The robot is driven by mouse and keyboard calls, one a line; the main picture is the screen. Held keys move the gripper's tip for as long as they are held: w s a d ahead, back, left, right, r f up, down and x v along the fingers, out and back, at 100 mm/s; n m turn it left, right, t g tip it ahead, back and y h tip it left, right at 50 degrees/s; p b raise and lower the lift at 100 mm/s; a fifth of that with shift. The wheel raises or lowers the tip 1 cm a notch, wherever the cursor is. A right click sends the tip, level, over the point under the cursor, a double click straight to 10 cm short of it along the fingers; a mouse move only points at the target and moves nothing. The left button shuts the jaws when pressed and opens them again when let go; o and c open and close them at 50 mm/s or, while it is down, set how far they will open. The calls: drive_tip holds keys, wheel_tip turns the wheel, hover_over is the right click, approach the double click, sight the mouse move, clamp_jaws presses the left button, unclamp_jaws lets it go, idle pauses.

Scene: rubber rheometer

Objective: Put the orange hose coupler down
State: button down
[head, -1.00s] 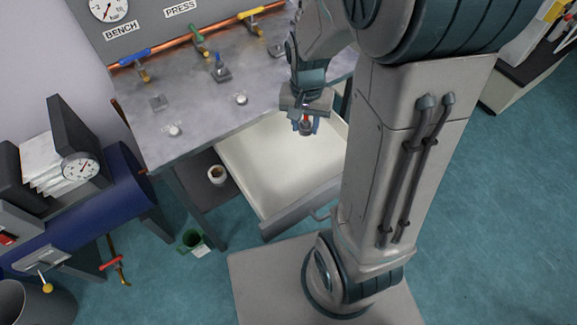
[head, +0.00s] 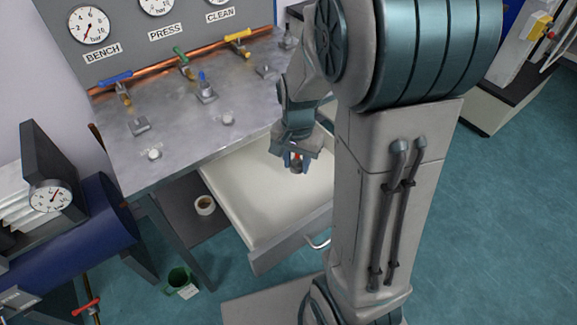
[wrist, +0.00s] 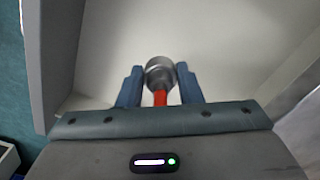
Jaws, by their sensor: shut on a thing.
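My gripper (head: 292,162) is over the open drawer (head: 262,208) under the bench. It is shut on the orange hose coupler (wrist: 161,97), which shows in the wrist view as an orange-red body with a grey metal end between the two blue fingers. In the head view only a small red and grey bit of the coupler shows between the fingers. The pale drawer floor is below the coupler and looks empty where it shows. I cannot tell how high the coupler is above it.
The metal bench top (head: 190,110) carries valves with blue, green and yellow handles on a copper pipe. A blue tank (head: 75,240) is at the left.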

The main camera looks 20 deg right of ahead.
hover_over(290, 174)
wheel_tip(290, 174, down, 3)
drive_tip(key=shift+w, duration=0.1)
drive_tip(key=shift+f+b, duration=0.35)
drive_tip(key=shift+f, duration=1.6)
drive_tip(key=shift+f, duration=0.15)
drive_tip(key=c, duration=1)
unclamp_jaws()
